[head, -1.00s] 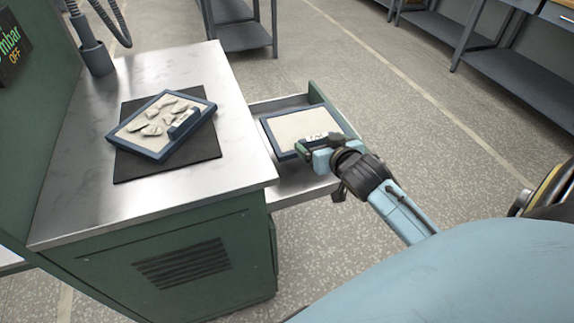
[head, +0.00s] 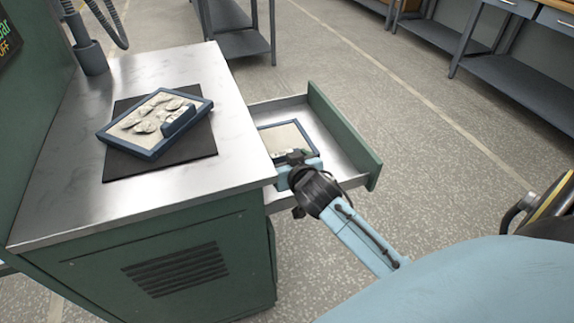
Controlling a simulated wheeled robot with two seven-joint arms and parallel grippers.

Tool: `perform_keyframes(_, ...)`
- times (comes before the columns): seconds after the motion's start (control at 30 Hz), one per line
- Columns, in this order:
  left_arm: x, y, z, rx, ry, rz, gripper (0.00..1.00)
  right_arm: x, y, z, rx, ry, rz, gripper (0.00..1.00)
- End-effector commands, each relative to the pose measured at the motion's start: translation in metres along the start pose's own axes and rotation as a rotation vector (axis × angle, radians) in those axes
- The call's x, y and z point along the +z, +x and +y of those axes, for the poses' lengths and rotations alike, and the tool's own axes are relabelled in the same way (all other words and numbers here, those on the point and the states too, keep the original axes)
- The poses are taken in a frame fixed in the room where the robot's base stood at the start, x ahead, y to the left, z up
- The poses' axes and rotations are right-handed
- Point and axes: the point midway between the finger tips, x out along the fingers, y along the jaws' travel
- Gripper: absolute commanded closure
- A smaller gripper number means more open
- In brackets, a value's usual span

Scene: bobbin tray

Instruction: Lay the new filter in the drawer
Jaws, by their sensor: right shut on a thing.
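The clean filter (head: 287,136), a pale panel in a blue frame, is inside the outline of the open drawer (head: 335,147), at its cabinet end. The countertop edge hides its left part. I cannot tell whether it touches the drawer floor. My right gripper (head: 293,164) is shut on the filter's near side, its fingers partly hidden by the wrist. A second blue-framed filter (head: 150,152), with grey clumps on its pale face, lies tilted on a black mat (head: 197,152) on the counter. My left gripper is not in view.
The drawer's green front (head: 345,137) stands out from the cabinet, with bare drawer floor between it and the filter. The steel countertop (head: 215,90) overhangs at the left.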

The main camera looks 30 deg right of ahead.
Motion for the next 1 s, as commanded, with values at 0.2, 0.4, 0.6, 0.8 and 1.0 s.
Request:
perform_keyframes(0.2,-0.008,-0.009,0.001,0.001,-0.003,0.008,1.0,0.008,0.003,0.003,0.004,-0.004,-0.001,0.37)
perform_keyframes(0.4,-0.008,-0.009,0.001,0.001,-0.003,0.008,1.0,0.008,0.002,0.003,0.003,-0.003,-0.001,0.37)
perform_keyframes(0.6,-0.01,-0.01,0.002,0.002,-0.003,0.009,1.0,0.01,0.003,0.003,0.004,-0.003,-0.003,0.0)
perform_keyframes(0.8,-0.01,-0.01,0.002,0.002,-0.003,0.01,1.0,0.009,0.003,0.003,0.004,-0.003,-0.003,0.0)
perform_keyframes(1.0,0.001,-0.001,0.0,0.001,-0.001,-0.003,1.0,0.009,-0.013,0.003,0.003,-0.002,-0.005,0.0)
